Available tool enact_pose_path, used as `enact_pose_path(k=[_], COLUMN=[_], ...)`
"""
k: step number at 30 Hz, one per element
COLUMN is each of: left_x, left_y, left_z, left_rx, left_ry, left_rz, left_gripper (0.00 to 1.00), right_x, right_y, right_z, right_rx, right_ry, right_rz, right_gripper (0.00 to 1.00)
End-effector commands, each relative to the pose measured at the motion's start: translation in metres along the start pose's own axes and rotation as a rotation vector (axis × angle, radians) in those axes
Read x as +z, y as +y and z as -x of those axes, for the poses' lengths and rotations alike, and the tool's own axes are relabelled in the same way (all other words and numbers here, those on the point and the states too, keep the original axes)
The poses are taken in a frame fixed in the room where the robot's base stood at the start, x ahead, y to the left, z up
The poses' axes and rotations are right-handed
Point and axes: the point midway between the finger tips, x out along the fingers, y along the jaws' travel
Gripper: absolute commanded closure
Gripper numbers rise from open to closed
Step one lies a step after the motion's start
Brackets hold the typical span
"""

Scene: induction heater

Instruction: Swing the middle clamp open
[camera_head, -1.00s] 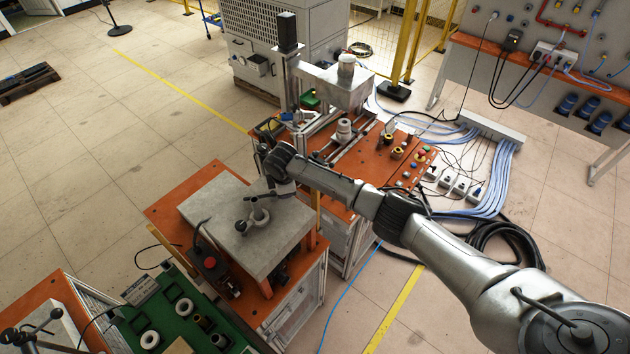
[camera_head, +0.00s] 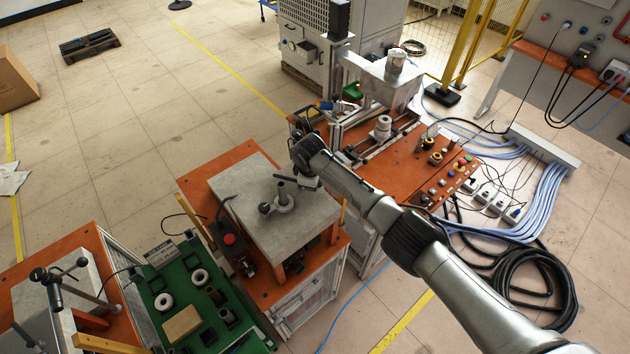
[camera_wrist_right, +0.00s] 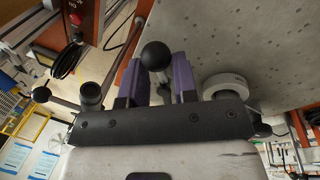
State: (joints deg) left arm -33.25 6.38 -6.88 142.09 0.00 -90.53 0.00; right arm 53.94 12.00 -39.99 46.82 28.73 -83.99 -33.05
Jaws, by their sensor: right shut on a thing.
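The middle clamp (camera_head: 283,200) stands on the grey plate of the middle orange-topped table. It has a dark upright post and a ball-ended lever (camera_head: 264,208) pointing left toward the front. My right gripper (camera_head: 309,182) is close behind and to the right of the post, low over the plate. In the wrist view its purple fingers (camera_wrist_right: 158,75) are closed on a black ball knob (camera_wrist_right: 155,54) between them. A second ball knob (camera_wrist_right: 41,95) and a dark post (camera_wrist_right: 91,94) show left of the fingers, and a white ring (camera_wrist_right: 228,85) right of them. My left gripper is out of view.
A black box with a red button (camera_head: 229,240) sits along the plate's left side. A green tray (camera_head: 185,262) with rings and blocks lies at the front left. Another clamp with a star handle (camera_head: 55,283) is at far left. A control table (camera_head: 420,165) stands behind.

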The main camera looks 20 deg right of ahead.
Motion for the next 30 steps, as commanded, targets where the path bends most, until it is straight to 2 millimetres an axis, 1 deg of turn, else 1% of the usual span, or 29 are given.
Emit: enact_pose_path(k=[4, 5, 12, 13, 20, 23, 26, 30], left_x=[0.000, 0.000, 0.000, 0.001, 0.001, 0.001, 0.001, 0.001], left_y=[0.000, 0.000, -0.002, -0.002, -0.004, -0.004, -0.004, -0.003], left_z=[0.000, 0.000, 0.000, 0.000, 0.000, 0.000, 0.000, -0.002], left_rx=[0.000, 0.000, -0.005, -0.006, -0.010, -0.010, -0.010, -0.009], left_ry=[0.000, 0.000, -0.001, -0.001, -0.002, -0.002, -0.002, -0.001], left_rz=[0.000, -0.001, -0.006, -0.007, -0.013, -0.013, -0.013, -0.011], left_gripper=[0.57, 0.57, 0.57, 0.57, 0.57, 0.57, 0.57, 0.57], right_x=[0.001, 0.002, 0.001, 0.001, 0.001, 0.000, 0.000, 0.000], right_y=[0.000, 0.000, 0.000, 0.000, 0.000, 0.000, 0.001, 0.001], right_z=[-0.002, -0.002, -0.001, -0.001, 0.000, 0.006, 0.018, 0.044], right_rx=[0.000, 0.000, 0.000, 0.000, 0.000, 0.000, 0.001, 0.003], right_ry=[-0.003, -0.003, -0.002, -0.002, -0.001, 0.000, 0.001, 0.004], right_rz=[0.000, 0.000, 0.000, 0.000, 0.001, 0.001, 0.001, 0.002], right_gripper=[1.00, 0.72, 0.49, 0.48, 0.48, 0.48, 0.48, 0.48])
